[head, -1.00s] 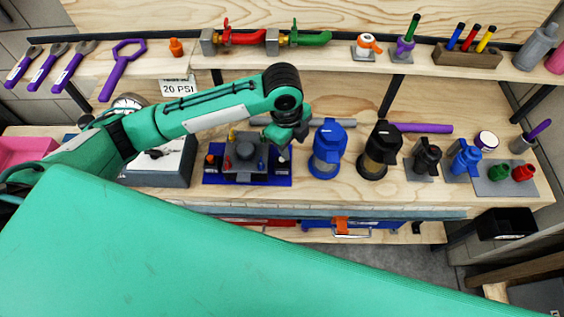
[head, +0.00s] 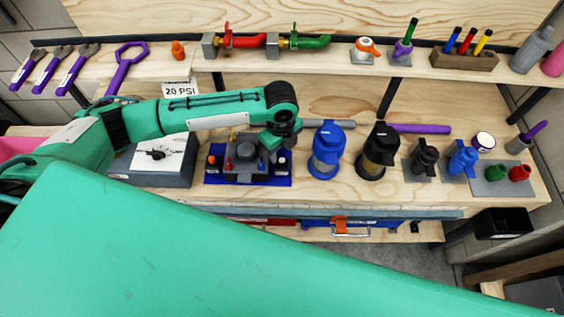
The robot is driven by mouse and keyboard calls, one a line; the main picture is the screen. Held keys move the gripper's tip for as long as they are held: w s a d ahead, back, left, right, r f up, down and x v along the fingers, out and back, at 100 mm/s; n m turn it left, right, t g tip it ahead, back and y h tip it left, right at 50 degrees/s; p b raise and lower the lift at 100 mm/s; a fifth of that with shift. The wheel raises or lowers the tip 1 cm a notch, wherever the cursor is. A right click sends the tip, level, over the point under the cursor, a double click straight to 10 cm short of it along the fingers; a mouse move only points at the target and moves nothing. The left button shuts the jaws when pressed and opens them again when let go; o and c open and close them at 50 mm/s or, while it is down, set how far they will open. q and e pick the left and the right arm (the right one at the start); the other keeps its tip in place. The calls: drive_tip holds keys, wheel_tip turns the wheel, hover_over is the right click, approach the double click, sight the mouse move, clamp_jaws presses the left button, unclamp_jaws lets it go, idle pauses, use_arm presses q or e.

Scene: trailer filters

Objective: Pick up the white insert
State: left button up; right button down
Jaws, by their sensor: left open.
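My left gripper (head: 274,152) points down over the right side of the grey block (head: 247,151), which stands on a blue mat (head: 284,182). The gripper is open, with no object visible between its fingers. Small coloured parts sit around the block. One small part with a pale top (head: 282,161) is at the mat's right side, close by the fingertips; it is too small to tell whether it is the white insert. My wrist partly hides this area. My right gripper is out of view.
A blue filter housing (head: 326,150) and a black one (head: 377,152) stand right of the mat. A grey box with a white top (head: 157,153) is at left, under my arm. The shelf (head: 330,61) with red (head: 240,40) and green (head: 305,42) valves runs behind.

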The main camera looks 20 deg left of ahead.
sight(282, 160)
use_arm(q)
wheel_tip(282, 160, down, 4)
drive_tip(key=shift+w+d+f+p, duration=0.1)
drive_tip(key=shift+w+f+p, duration=0.05)
drive_tip(key=shift+p, duration=0.7)
drive_tip(key=shift+f, duration=0.3)
drive_tip(key=c, duration=0.9)
clamp_jaws()
